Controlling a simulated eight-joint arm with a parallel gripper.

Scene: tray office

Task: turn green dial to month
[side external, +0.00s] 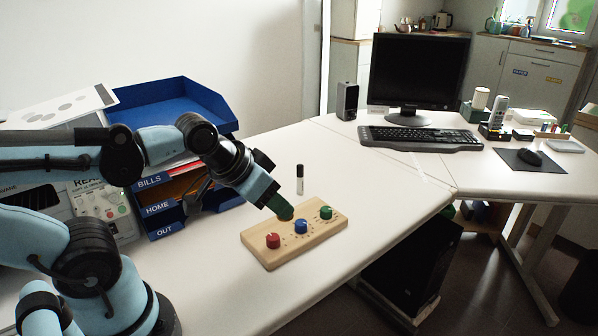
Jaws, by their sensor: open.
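The green dial (326,212) sits at the right end of a light wooden board (262,250) on the white desk. A blue dial (301,226) is in the middle of the board and a red dial (273,240) is at its left end. Small marks surround the dials, but they are too small to read. My gripper (286,214) is open above the board's back edge, close to the blue dial and left of the green dial. It appears apart from the green dial. The fingers are small and partly dark here, and nothing shows between them.
A small black-and-white bottle (300,180) stands behind the board. Blue stacked letter trays (176,100) stand at the back left. A keyboard (420,138), monitor (418,72) and speaker (347,101) are farther right. The desk right of the board is clear up to its front edge.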

